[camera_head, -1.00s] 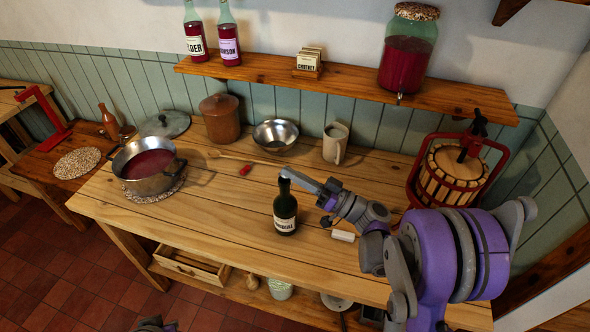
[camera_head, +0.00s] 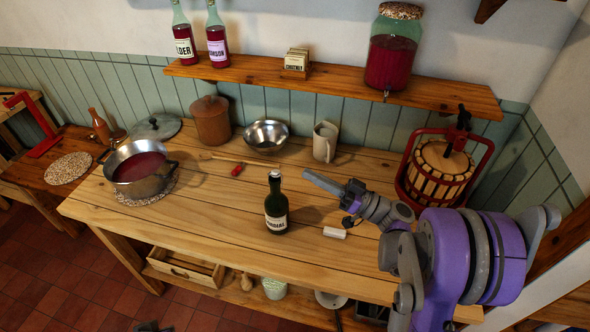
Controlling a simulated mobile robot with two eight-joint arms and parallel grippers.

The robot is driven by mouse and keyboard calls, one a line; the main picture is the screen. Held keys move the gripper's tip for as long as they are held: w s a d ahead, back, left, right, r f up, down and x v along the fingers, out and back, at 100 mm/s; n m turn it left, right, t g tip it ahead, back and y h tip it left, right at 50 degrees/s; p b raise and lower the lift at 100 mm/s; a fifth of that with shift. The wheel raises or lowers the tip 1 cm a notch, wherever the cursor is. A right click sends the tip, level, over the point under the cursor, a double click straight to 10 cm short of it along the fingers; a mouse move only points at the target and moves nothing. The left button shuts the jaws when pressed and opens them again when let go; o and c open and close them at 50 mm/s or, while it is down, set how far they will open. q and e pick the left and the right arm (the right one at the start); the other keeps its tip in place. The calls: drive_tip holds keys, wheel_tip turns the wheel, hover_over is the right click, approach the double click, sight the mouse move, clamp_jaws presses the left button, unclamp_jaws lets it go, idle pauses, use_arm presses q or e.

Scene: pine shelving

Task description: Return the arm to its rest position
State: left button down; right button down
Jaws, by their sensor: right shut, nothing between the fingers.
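My right arm, purple and grey, comes in from the lower right over the wooden table. Its gripper (camera_head: 322,183) is shut and empty, above the tabletop to the right of a dark green bottle (camera_head: 276,208). The bottle stands upright with a pale label, apart from the gripper. Only a small dark part shows at the bottom edge, and my left gripper cannot be made out.
A white block (camera_head: 335,233) lies by the bottle. A pot of red liquid (camera_head: 140,170), a steel bowl (camera_head: 266,136), a mug (camera_head: 325,142) and a red-framed press (camera_head: 441,168) stand on the table (camera_head: 200,220). A shelf (camera_head: 340,84) with bottles runs above.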

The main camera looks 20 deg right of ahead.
use_arm(q)
drive_tip(key=shift+w+f, duration=0.15)
drive_tip(key=shift+f, duration=0.15)
use_arm(e)
drive_tip(key=shift+s+d+f, duration=0.25)
drive_tip(key=shift+d+f, duration=0.1)
drive_tip(key=shift+d, duration=0.35)
drive_tip(key=shift+s, duration=0.1)
drive_tip(key=shift+a, duration=0.1)
